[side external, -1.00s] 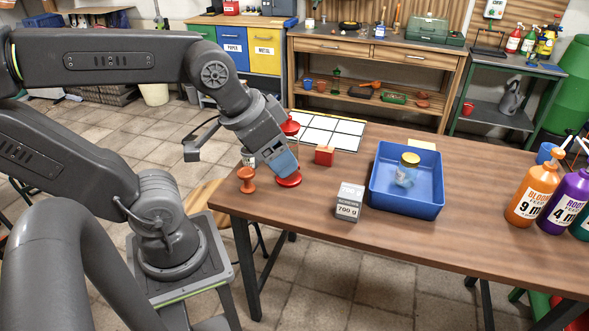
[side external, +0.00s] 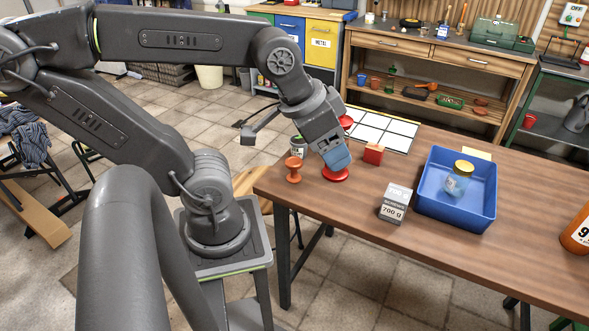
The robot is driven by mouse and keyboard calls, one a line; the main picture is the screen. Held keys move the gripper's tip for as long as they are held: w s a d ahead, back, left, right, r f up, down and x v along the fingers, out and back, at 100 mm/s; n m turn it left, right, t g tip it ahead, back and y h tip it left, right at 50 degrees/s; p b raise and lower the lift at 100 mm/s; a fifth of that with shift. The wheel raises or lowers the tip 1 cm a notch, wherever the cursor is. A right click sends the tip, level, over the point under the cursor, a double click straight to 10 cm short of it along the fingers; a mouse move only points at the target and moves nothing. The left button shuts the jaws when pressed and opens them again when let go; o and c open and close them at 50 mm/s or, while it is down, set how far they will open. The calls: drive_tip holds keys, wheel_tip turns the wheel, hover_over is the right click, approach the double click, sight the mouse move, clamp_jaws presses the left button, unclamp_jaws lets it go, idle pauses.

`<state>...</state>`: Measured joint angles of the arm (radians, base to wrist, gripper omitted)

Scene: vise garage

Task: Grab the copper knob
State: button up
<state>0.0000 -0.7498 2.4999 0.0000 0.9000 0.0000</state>
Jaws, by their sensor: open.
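The copper knob (side external: 293,169), an orange-brown spool shape, stands upright near the left corner of the wooden table (side external: 420,248) in the side external view. My gripper (side external: 337,158), with blue fingertips, is to the right of the knob and apart from it. It points down at a tilt over a red round-based piece (side external: 336,175). The gripper hides the middle of that red piece; more red shows above it. The jaws are open, though the gap between them is hard to see. I cannot tell whether they touch the red piece.
A red block (side external: 373,153) stands right of my gripper. A grey 700 g weight (side external: 395,204) and a blue bin (side external: 456,213) holding a jar (side external: 459,178) lie farther right. A white grid sheet (side external: 385,129) is behind. The table front between is clear.

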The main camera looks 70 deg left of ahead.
drive_tip(key=shift+o, duration=0.3)
drive_tip(key=shift+o, duration=1.4)
drive_tip(key=n+g+y, duration=0.5)
drive_tip(key=n, duration=1.2)
approach(295, 163)
drive_tip(key=x, duration=0.7)
drive_tip(key=shift+w+a+f, duration=0.2)
drive_tip(key=shift+w+a, duration=0.15)
drive_tip(key=shift+a, duration=0.05)
drive_tip(key=shift+s+a+f+h, duration=0.15)
drive_tip(key=shift+a+f, duration=0.05)
drive_tip(key=shift+f, duration=0.75)
drive_tip(key=shift+s+a+f+h, duration=0.15)
drive_tip(key=shift+a+f, duration=0.1)
drive_tip(key=shift+f, duration=0.65)
drive_tip(key=shift+x, duration=0.8)
